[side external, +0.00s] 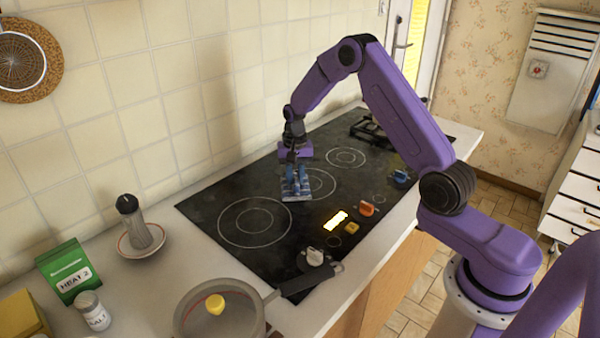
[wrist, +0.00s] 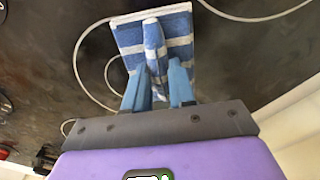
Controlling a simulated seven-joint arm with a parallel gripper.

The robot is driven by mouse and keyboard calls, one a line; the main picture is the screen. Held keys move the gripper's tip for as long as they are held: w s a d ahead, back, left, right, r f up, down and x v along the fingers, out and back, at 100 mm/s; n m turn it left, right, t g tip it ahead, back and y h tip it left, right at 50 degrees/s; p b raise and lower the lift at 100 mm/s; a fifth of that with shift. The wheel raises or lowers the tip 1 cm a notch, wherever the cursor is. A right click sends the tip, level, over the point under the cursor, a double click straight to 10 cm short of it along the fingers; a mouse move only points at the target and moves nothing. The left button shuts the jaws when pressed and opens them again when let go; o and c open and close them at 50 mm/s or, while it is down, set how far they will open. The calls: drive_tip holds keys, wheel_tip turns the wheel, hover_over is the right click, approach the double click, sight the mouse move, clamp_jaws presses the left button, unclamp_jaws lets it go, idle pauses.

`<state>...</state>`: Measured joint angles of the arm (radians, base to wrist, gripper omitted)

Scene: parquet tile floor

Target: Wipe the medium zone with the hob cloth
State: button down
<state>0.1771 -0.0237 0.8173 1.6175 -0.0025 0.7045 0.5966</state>
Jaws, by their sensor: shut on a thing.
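The hob cloth (side external: 297,192) is blue with white stripes. My gripper (side external: 297,174) is shut on it from above, over the middle ring of the black hob (side external: 220,195). In the wrist view the cloth (wrist: 128,38) is pinched into an upright fold between the fingers (wrist: 158,85), and its flat part spreads over the hob surface. The medium zone (side external: 325,180) appears to be this middle ring, between the large ring (side external: 255,222) and the small ring (side external: 346,157); the cloth and gripper cover part of it.
A pan (side external: 220,315) with a yellow object is at the near end. A pepper mill (side external: 139,222) stands on a saucer; a green box (side external: 68,270) is left.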

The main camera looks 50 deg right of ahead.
drive_tip(key=shift+a+f, duration=0.1)
drive_tip(key=shift+a, duration=0.25)
drive_tip(key=shift+r, duration=3.6)
